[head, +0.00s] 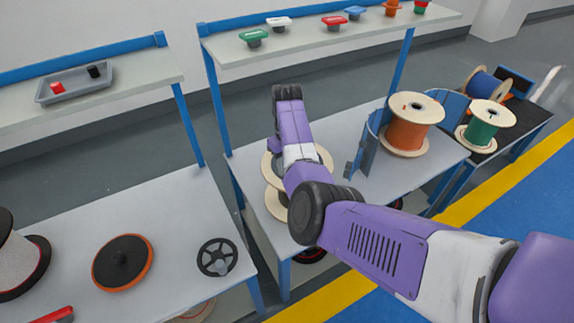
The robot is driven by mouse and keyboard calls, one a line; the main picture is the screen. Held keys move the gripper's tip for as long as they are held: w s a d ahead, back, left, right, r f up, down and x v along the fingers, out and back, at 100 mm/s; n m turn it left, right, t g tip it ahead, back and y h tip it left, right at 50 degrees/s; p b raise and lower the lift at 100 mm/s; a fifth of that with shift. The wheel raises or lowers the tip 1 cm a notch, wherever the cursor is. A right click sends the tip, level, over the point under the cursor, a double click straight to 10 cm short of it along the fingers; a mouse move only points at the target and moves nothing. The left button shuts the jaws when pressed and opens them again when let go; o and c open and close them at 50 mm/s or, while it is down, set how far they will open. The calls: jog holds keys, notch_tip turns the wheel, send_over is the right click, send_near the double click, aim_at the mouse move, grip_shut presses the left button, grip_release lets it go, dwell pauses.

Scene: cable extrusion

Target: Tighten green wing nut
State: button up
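A green wing-shaped piece (254,37), which looks like the green wing nut, sits at the left end of the upper shelf, apart from my arm. My purple and white arm reaches from the lower right over the middle table. Its far dark joint stands below the shelf. My gripper's fingers do not show; they seem hidden behind my own arm. A spool with pale wooden flanges (275,203) stands on the table under my arm and is largely covered by it. I cannot tell whether my gripper touches it or holds anything.
The upper shelf (310,36) also holds white (279,22), red (334,22), blue (355,13) and orange (392,9) pieces. An orange spool (408,130) with a blue guard (370,143) stands right. A black handwheel (217,257) and an orange-rimmed disc (123,262) lie left.

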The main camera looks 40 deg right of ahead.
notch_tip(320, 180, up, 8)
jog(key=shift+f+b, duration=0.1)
jog(key=shift+b, duration=0.35)
dwell(0.7)
